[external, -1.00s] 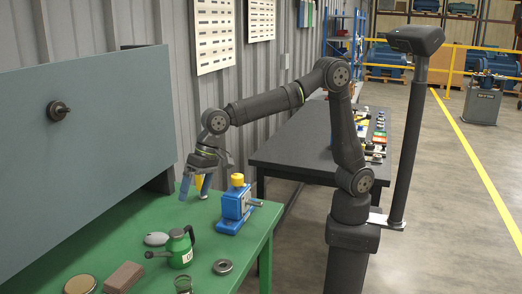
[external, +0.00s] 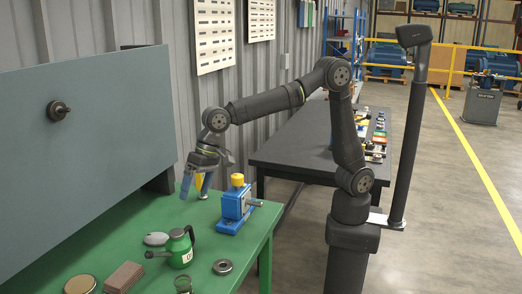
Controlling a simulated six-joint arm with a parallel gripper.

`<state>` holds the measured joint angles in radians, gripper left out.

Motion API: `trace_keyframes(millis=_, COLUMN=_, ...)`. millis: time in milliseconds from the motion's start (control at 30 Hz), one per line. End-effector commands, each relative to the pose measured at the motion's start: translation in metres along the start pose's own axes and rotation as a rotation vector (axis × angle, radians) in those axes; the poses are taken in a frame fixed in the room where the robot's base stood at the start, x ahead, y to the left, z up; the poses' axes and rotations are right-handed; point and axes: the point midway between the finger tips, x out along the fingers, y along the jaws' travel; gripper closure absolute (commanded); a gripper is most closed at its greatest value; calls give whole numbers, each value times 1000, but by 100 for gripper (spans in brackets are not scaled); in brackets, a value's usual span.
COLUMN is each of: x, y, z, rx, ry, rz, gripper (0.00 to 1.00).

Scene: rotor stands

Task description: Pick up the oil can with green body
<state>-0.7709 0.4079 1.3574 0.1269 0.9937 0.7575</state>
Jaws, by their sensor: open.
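The oil can (external: 180,249) has a green body with a dark spout and handle and a pale label. It stands upright on the green table (external: 112,242), near its front edge. My gripper (external: 193,187) points down over the far part of the table, behind the oil can and to the left of a blue vise-like device. It is open, with blue fingers, and a yellow and silver object shows close by or between them. I cannot tell whether the fingers touch that object. The gripper is well apart from the oil can.
The blue device with a yellow top (external: 235,205) stands right of my gripper. A grey panel (external: 90,150) rises behind.

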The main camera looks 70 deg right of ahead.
Motion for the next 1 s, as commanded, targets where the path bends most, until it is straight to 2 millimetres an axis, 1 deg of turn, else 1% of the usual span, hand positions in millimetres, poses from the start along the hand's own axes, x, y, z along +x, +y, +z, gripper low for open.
trace_keyframes(millis=233, x=0, y=-1, z=0, rx=-13, ry=-2, rz=2, gripper=3)
trace_keyframes(millis=367, x=4, y=-7, z=-4, rx=-125, ry=-17, rz=21, gripper=3)
trace_keyframes(millis=467, x=8, y=-15, z=-9, rx=-305, ry=-47, rz=49, gripper=3)
trace_keyframes(millis=700, x=21, y=-36, z=-22, rx=-841, ry=-161, rz=110, gripper=3)
trace_keyframes(millis=900, x=31, y=-50, z=-29, rx=-1273, ry=-283, rz=126, gripper=3)
trace_keyframes(millis=1000, x=35, y=-55, z=-32, rx=-1458, ry=-344, rz=120, gripper=3)
